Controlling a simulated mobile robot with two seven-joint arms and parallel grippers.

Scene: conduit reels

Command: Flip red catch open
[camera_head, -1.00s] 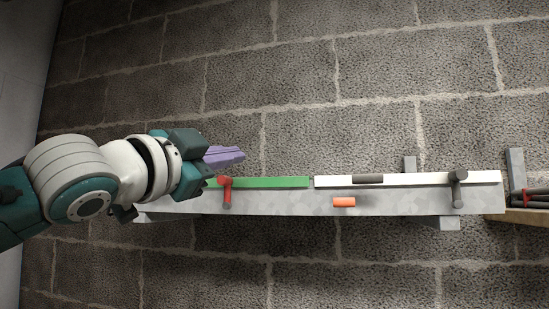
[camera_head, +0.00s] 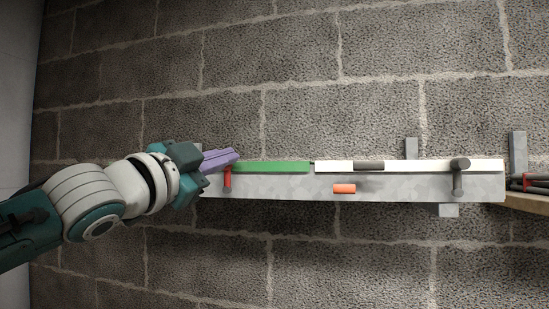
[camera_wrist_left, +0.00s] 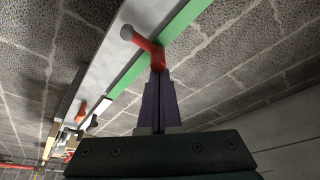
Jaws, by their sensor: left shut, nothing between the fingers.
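The red catch (camera_head: 227,178) is on the left part of a grey metal rail, beside a green bar (camera_head: 270,167). Its upper end is hidden behind my gripper in the head view. In the left wrist view the red catch (camera_wrist_left: 155,54) has a grey round end and sits across the green bar (camera_wrist_left: 185,28). My left gripper (camera_head: 236,155) has purple fingers, shut with nothing between them. In the left wrist view the fingertips (camera_wrist_left: 158,74) are at the red catch's base, touching or very close. My right gripper is not in view.
The grey rail (camera_head: 290,186) runs along a block wall. On its right are a white bar (camera_head: 430,166), a dark grey catch (camera_head: 458,178) and an orange cylinder (camera_head: 344,188). Red-handled tools (camera_head: 533,182) lie on a ledge at far right. The wall above is clear.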

